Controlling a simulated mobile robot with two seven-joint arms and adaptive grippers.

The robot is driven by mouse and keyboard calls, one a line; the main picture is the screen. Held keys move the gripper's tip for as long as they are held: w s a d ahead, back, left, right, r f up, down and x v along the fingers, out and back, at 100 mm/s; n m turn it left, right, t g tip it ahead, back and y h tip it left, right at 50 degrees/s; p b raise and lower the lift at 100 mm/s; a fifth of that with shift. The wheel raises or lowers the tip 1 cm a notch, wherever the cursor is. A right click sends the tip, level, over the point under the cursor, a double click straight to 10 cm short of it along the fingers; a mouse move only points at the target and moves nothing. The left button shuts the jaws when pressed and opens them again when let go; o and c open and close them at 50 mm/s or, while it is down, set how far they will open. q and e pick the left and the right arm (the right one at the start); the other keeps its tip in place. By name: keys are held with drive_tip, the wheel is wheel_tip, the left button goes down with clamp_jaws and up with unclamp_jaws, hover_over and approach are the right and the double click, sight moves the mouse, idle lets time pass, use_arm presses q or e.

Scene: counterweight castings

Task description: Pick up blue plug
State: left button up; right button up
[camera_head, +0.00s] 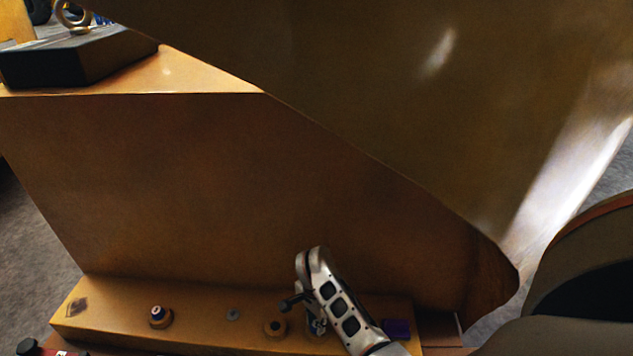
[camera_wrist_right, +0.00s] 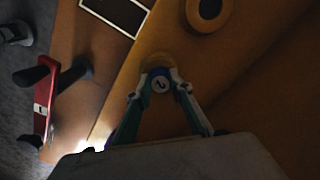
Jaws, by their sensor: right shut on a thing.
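In the right wrist view, a small round plug (camera_wrist_right: 160,84) with a pale marked top and blue around it sits between the fingertips of my right gripper (camera_wrist_right: 160,76), which is shut on it. An orange-tan round boss (camera_wrist_right: 154,61) shows just beyond the plug. In the head view, my right gripper (camera_head: 305,310) is low over the yellow ledge, close to a round boss with a dark centre (camera_head: 275,326); the held plug cannot be made out there. Another plug with a pale top and bluish ring (camera_head: 157,312) sits in a boss further left. My left gripper is not in view.
A large brown casting face (camera_head: 180,180) rises behind the ledge (camera_head: 100,318). A big dark overhanging plate (camera_head: 400,90) covers the upper right. A purple block (camera_head: 397,328) lies right of the gripper. A red object with black parts (camera_wrist_right: 42,108) shows in the wrist view.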

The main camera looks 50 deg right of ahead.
sight(314, 322)
drive_tip(key=shift+r, duration=0.1)
drive_tip(key=shift+r, duration=0.25)
drive_tip(key=r, duration=0.1)
drive_tip(key=r+p, duration=0.1)
drive_tip(key=r, duration=0.1)
drive_tip(key=r+p, duration=0.1)
drive_tip(key=shift+w+r, duration=0.15)
drive_tip(key=shift+w, duration=0.2)
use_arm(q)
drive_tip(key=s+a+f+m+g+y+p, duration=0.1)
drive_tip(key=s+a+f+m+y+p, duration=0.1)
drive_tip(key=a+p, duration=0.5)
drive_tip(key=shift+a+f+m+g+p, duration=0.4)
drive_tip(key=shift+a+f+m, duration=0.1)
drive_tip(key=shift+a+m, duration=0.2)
use_arm(e)
wheel_tip(314, 322, up, 15)
drive_tip(key=shift+s, duration=0.4)
